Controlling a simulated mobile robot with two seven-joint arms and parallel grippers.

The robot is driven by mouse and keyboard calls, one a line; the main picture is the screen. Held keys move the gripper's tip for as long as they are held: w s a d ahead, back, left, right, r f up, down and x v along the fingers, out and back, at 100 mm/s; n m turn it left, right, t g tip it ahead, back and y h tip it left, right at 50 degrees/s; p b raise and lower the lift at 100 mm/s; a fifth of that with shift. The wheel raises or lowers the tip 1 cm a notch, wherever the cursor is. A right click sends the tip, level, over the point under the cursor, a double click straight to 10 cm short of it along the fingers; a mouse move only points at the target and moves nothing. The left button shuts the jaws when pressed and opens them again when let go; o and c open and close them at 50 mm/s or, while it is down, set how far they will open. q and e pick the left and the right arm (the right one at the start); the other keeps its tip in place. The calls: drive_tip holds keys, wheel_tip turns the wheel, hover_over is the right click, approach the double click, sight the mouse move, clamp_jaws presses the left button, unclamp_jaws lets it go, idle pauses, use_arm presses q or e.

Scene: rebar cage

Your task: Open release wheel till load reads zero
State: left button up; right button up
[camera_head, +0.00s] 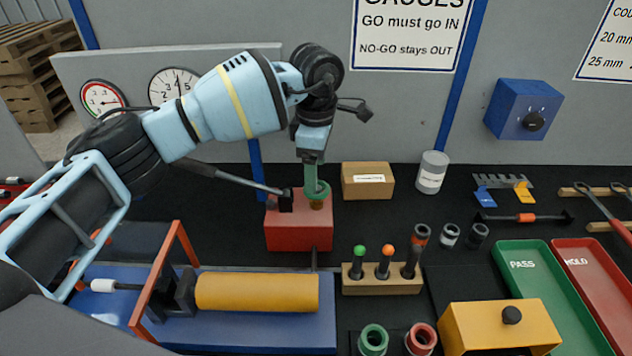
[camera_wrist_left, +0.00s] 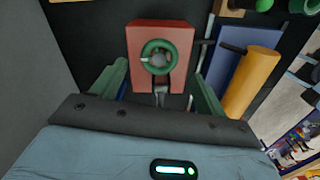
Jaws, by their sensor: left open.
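The green release wheel (camera_head: 324,193) sits on top of a red block (camera_head: 290,236) in the head view. In the left wrist view the wheel (camera_wrist_left: 146,52) shows as a ring at the face of the red block (camera_wrist_left: 182,36). My left gripper (camera_head: 315,170) points down over the wheel. In the left wrist view its green fingers (camera_wrist_left: 160,75) are apart, one on each side of the wheel; I cannot tell whether they touch it. Two dials stand at the back left, a red-marked one (camera_head: 102,97) and a white one (camera_head: 174,85); their readings are too small to tell.
A yellow cylinder (camera_head: 257,292) lies on a blue base (camera_head: 260,332) in front. A pin rack (camera_head: 382,287) stands right of it. A cardboard box (camera_head: 367,187) and a grey can (camera_head: 432,172) are right of the wheel. Green (camera_head: 520,262) and red (camera_head: 577,262) trays lie at the right.

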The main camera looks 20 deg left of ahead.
use_arm(q)
wheel_tip(320, 180, down, 4)
drive_tip(key=shift+r, duration=0.2)
drive_tip(key=shift+f, duration=0.65)
use_arm(e)
drive_tip(key=shift+w+r, duration=0.5)
drive_tip(key=shift+w, duration=0.1)
use_arm(q)
drive_tip(key=c, duration=1)
drive_tip(key=shift+o, duration=0.2)
use_arm(e)
drive_tip(key=shift+d, duration=0.1)
